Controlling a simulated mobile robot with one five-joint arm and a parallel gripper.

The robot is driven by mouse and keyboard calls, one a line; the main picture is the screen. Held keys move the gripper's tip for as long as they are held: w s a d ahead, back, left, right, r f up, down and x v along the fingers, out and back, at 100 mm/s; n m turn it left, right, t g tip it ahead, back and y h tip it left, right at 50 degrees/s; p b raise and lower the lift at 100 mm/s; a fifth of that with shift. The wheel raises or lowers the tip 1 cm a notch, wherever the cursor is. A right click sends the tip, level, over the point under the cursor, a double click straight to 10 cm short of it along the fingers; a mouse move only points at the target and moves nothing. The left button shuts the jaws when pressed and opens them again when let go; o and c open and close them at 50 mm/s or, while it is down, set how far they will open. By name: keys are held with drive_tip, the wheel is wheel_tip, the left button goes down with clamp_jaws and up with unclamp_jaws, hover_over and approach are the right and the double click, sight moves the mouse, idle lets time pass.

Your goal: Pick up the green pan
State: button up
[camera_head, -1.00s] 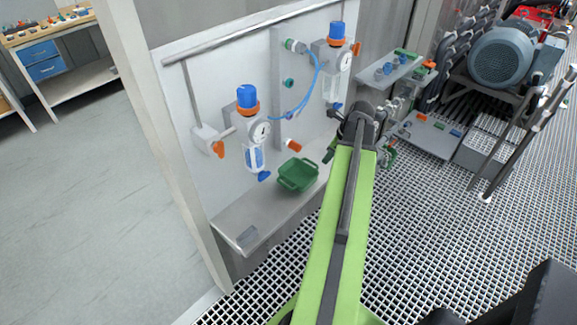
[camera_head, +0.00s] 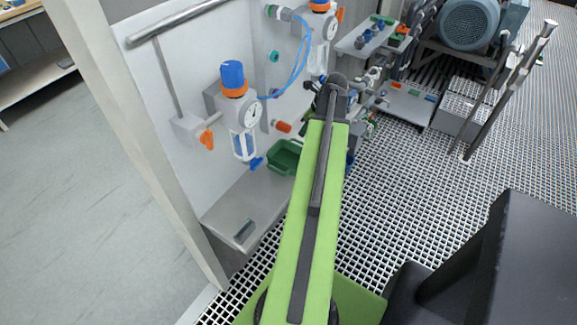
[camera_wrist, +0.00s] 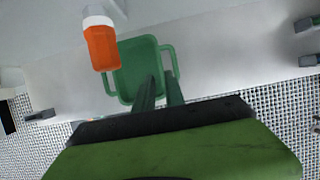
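The green pan (camera_head: 283,157) is a shallow rectangular dish with side handles. It sits on the grey shelf under the wall panel, its right part hidden behind my arm in the head view. In the wrist view the pan (camera_wrist: 138,62) lies ahead of my gripper (camera_wrist: 160,82). The two dark fingers reach over the pan's near edge, with a narrow gap between them and nothing seen held. I cannot tell whether they touch the pan. In the head view my arm hides the fingers.
An orange fitting with a white collar (camera_wrist: 102,45) hangs close over the pan's left side. A regulator with a blue cap and gauge (camera_head: 238,110) is mounted left of the pan. The shelf's left end (camera_head: 222,208) holds a small grey block (camera_head: 244,231). Metal grating floor lies right.

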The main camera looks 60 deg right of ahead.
sight(296, 146)
drive_tip(key=b+x, duration=0.4)
drive_tip(key=x, duration=0.2)
drive_tip(key=shift+d+f+b, duration=0.1)
drive_tip(key=shift+f+b, duration=0.25)
drive_tip(key=shift+f, duration=0.05)
drive_tip(key=shift+r, duration=0.1)
drive_tip(key=b+x, duration=0.5)
drive_tip(key=shift+s+f, duration=0.3)
drive_tip(key=shift+s, duration=0.05)
drive_tip(key=shift+r, duration=0.2)
clamp_jaws()
idle(0.4)
